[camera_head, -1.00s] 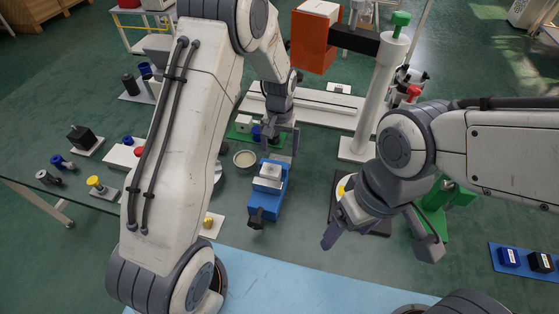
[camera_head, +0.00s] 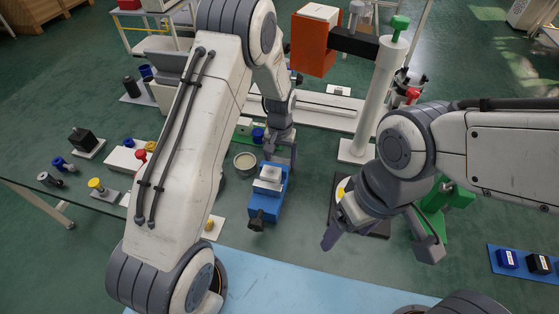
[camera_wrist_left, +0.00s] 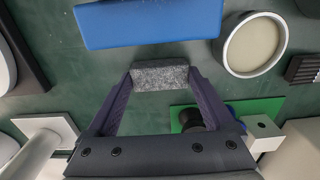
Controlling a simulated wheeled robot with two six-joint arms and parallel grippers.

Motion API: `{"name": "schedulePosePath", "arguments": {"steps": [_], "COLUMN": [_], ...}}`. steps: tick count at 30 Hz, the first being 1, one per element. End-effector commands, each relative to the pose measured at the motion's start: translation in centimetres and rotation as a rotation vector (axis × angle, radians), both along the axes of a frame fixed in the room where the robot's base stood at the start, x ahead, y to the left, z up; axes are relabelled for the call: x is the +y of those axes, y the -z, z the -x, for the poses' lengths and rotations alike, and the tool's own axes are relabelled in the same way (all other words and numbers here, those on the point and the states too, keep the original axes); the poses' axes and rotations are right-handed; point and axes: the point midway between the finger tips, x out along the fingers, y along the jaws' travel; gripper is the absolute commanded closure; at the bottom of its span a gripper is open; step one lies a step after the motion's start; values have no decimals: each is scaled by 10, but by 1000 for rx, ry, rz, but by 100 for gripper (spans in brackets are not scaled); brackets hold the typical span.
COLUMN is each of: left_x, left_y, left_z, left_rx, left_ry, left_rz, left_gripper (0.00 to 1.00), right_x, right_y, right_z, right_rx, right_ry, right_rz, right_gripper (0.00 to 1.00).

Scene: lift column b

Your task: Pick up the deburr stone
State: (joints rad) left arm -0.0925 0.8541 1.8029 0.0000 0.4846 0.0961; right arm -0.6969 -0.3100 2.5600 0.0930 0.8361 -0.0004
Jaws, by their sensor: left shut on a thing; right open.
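The deburr stone (camera_wrist_left: 160,76) is a grey speckled block in the left wrist view. It sits between the fingertips of my left gripper (camera_wrist_left: 160,82), which is shut on it. In the head view my left gripper (camera_head: 280,146) is just behind the blue vise (camera_head: 268,190), and the stone cannot be made out there. I cannot tell whether the stone touches the surface below. My right gripper (camera_head: 381,246) is open and empty, over the table at the right of the vise.
A round dish (camera_head: 245,162) stands left of the vise and also shows in the left wrist view (camera_wrist_left: 254,44). A green plate (camera_wrist_left: 265,108) with small parts lies near my left gripper. A white post (camera_head: 376,95) stands to the right. Blue mat (camera_head: 270,275) in front is mostly bare.

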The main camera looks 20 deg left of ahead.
Motion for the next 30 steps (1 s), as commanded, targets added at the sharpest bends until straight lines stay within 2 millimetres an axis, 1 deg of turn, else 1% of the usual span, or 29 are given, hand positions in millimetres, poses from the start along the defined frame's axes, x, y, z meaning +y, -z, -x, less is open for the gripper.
{"name": "schedulePosePath", "arguments": {"steps": [5,8,11,15,21,24,27,30], "left_x": [0,0,0,-33,-77,-95,-107,-113], "left_y": [-10,-22,-42,-59,-85,-96,-103,-107], "left_z": [-1,-1,-2,-1,0,1,1,1], "left_rx": [-4,-5,-7,-6,-4,-3,-2,-1], "left_ry": [0,0,0,8,5,4,3,2], "left_rz": [0,0,1,1,1,1,1,0], "left_gripper": [75,75,75,75,75,75,75,75], "right_x": [0,0,0,0,0,0,0,0], "right_y": [2,4,7,11,16,17,18,19], "right_z": [0,0,0,0,0,0,0,0], "right_rx": [0,0,0,0,0,0,0,0], "right_ry": [0,0,0,0,0,0,0,0], "right_rz": [0,0,0,0,0,0,0,0], "right_gripper": [21,21,21,21,21,21,21,21]}}
